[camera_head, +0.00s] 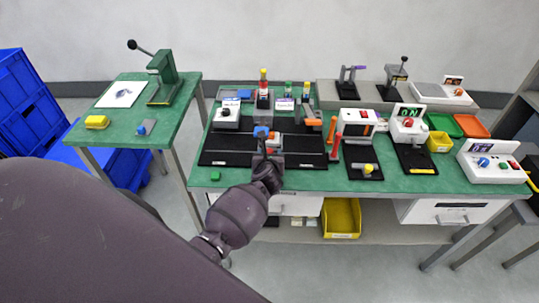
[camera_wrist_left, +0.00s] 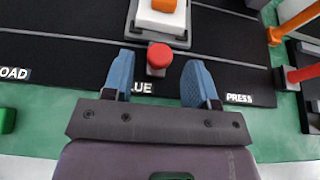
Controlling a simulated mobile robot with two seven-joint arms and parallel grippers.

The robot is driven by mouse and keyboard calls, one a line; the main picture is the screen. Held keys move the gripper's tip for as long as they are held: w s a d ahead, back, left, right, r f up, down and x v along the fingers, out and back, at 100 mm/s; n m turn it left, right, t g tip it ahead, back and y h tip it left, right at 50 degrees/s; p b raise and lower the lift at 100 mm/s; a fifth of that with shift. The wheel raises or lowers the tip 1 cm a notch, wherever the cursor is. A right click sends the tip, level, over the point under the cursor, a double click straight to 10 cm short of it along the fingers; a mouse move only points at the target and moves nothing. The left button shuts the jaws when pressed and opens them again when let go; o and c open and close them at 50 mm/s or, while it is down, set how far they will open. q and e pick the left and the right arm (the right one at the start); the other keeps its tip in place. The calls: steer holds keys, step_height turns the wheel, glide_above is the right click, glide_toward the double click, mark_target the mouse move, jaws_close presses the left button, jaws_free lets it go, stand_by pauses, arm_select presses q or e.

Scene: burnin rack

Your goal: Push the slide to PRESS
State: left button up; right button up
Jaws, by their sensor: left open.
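The slide (camera_wrist_left: 160,25) is a grey carriage with a white block and an orange piece on top. A red knob (camera_wrist_left: 159,56) sticks out from its near side. It stands on the black track at the label ending in "LUE", between the LOAD label and the PRESS label (camera_wrist_left: 239,99), which is to the right. My left gripper (camera_wrist_left: 160,78) is open, its blue fingers on either side of the red knob in the picture, with gaps showing. In the head view, my left gripper (camera_head: 263,134) partly hides the slide (camera_head: 277,142).
The black track board (camera_head: 222,158) lies on the green bench. Orange and red upright handles (camera_head: 332,130) stand right of it. A small green block (camera_head: 215,175) lies at the bench's front left. More devices stand behind and right.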

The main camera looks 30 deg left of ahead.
arm_select(q)
steer(key=shift+x, duration=0.9)
